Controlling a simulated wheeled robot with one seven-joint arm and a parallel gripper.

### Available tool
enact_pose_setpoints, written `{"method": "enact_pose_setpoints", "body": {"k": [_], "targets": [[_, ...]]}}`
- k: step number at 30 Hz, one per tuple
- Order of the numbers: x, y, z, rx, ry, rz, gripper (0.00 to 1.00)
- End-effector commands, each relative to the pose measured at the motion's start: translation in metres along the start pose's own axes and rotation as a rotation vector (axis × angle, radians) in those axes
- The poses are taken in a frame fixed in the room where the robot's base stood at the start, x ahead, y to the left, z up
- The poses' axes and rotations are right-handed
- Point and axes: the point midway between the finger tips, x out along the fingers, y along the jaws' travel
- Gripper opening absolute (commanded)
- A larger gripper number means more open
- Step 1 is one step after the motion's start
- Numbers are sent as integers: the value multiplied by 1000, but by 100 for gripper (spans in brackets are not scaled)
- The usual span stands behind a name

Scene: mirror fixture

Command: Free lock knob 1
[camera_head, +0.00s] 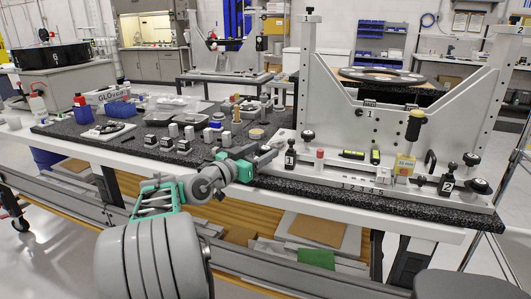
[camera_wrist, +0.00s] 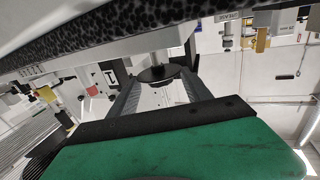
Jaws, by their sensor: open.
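A black upright knob with a pale label (camera_head: 290,156) stands at the left end of the grey mirror fixture base; its label is too small to read in the head view. My gripper (camera_head: 274,153) is just left of it, reaching in low over the bench edge. In the wrist view, the open jaws of my gripper (camera_wrist: 157,82) have a round black knob (camera_wrist: 156,74) between them in the picture. A black part with a white "1" label (camera_wrist: 109,77) shows beside the left finger. I cannot tell whether either finger touches the knob.
The fixture's grey upright plate (camera_head: 370,125) rises behind. A red-topped part (camera_head: 319,158) and yellow-black levels (camera_head: 353,154) are to the right.

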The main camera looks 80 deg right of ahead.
Motion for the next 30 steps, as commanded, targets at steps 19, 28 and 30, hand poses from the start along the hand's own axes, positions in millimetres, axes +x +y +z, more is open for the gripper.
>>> {"method": "enact_pose_setpoints", "body": {"k": [19, 28, 30], "targets": [[24, -1, 1, 0, -3, -2, 41], [24, -1, 1, 0, -3, -3, 16], [24, -1, 1, 0, -3, -3, 11]]}}
